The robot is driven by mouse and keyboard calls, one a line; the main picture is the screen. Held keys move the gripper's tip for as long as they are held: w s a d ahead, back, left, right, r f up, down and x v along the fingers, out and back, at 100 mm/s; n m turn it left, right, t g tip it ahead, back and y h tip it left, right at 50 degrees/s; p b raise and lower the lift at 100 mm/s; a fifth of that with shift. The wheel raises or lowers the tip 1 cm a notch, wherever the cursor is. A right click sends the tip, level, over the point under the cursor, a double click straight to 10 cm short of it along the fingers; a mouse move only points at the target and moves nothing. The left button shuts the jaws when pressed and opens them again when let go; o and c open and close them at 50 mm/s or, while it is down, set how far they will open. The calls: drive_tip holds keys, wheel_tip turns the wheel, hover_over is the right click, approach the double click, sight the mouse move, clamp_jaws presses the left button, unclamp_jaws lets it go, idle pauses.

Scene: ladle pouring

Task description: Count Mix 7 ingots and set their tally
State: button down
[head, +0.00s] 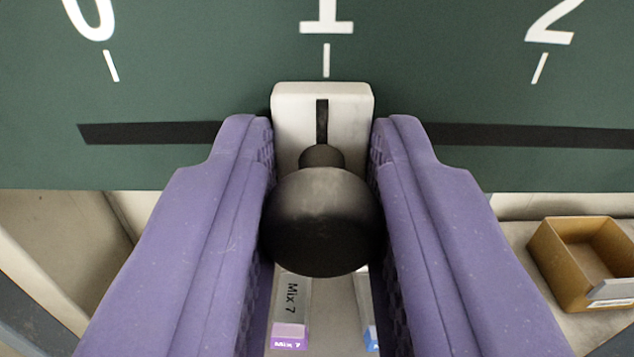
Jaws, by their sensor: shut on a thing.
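A dark green tally board (200,90) with white numerals 0, 1 and 2 and tick marks fills the top of the head view. A white slider (289,108) with a black index line sits on its black slot (150,133), the line directly under the 1 tick. A round black knob (322,222) stands out from the slider. My gripper (322,150), with two purple fingers, is shut on the knob, one finger on each side. Below, a piece labelled "Mix 7" (291,305) with a purple end shows between the fingers.
A blue-ended piece (369,315) is partly hidden behind the right finger. An open tan box (585,255) with a pale label stands at the lower right. Pale shelf-like surfaces lie below the board; the slot is clear on both sides of the slider.

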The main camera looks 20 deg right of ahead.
drive_tip(key=c, duration=1)
unclamp_jaws()
drive_tip(key=shift+o, duration=0.2)
drive_tip(key=shift+s, duration=0.1)
drive_tip(key=v, duration=0.7)
drive_tip(key=shift+s+p, duration=0.35)
drive_tip(key=shift+a, duration=0.1)
